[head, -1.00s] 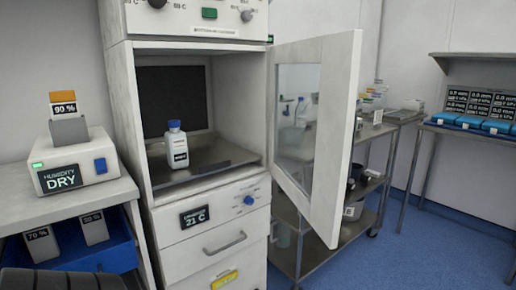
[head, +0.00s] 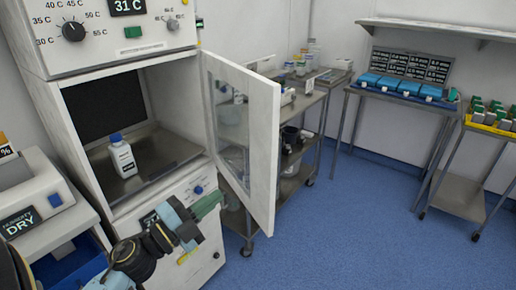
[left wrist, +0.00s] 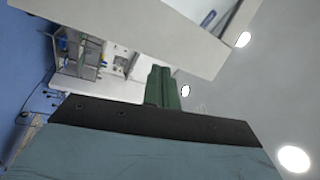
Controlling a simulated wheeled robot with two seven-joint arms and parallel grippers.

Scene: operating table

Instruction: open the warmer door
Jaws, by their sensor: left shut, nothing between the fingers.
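The warmer door (head: 262,150) is a white panel with a glass window. It stands swung wide open to the right of the warmer cabinet (head: 98,62), hinged on the cabinet's right side. The open chamber shows a white bottle with a blue cap (head: 123,157) on its metal floor. My left gripper (head: 214,200) has green fingers, shut and empty, in front of the drawer section and close to the door's lower part; I cannot tell whether it touches. In the left wrist view the shut fingers (left wrist: 163,88) point toward a large pale panel (left wrist: 190,35), likely the door. My right gripper is not in view.
A steel cart (head: 315,105) with bottles stands behind the door. A table with blue trays (head: 400,86) and a trolley with a yellow tray (head: 490,122) are at the right. A humidity box (head: 40,195) is at the left. Blue floor (head: 350,230) is clear at the right.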

